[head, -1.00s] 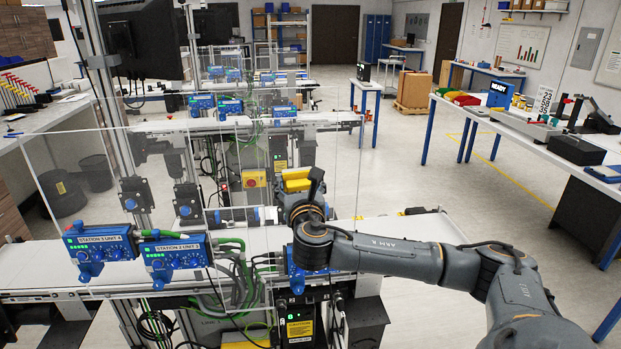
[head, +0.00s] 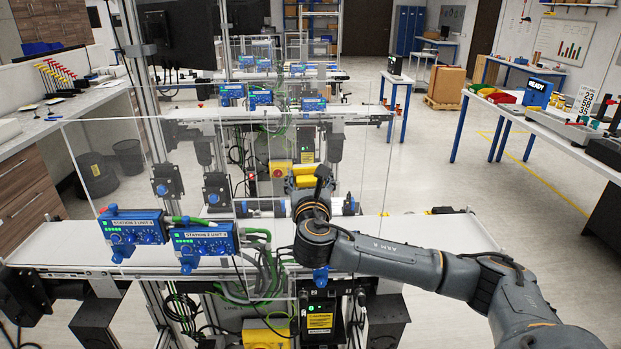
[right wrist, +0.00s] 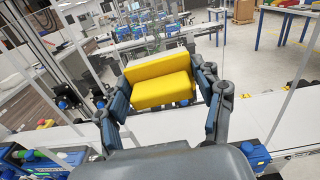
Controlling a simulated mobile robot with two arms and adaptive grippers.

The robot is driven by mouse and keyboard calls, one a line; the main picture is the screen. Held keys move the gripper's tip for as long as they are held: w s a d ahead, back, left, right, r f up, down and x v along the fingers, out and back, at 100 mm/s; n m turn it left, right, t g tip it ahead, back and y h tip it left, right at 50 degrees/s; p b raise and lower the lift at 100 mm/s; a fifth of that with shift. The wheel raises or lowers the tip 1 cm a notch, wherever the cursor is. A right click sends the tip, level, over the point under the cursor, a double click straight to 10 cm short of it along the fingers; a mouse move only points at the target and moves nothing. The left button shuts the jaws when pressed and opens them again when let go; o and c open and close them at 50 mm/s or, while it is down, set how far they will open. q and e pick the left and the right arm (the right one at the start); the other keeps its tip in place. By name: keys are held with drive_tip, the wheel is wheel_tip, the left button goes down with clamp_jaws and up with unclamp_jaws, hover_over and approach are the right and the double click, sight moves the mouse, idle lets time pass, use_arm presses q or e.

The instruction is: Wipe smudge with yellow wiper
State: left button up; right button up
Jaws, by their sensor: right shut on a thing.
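My right gripper (right wrist: 165,100) is shut on the yellow wiper (right wrist: 162,90), which sits between its two fingers in the right wrist view. In the head view the wiper (head: 305,181) shows just beyond my right gripper (head: 310,196), above the near white belt and by the clear panel. The arm hides part of the wiper there. A clear panel (head: 120,180) stands along the near conveyor (head: 70,243). I cannot make out a smudge in either view. My left gripper is not in view.
Blue station units (head: 135,232) and (head: 204,243) a second blue unit stand at the conveyor's near edge with green hoses. A dark monitor (head: 180,33) hangs at the upper left. Side benches stand left and right. The belt's right part is clear.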

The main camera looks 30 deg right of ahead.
drive_tip(key=shift+v, duration=3.05)
drive_tip(key=shift+v, duration=1.45)
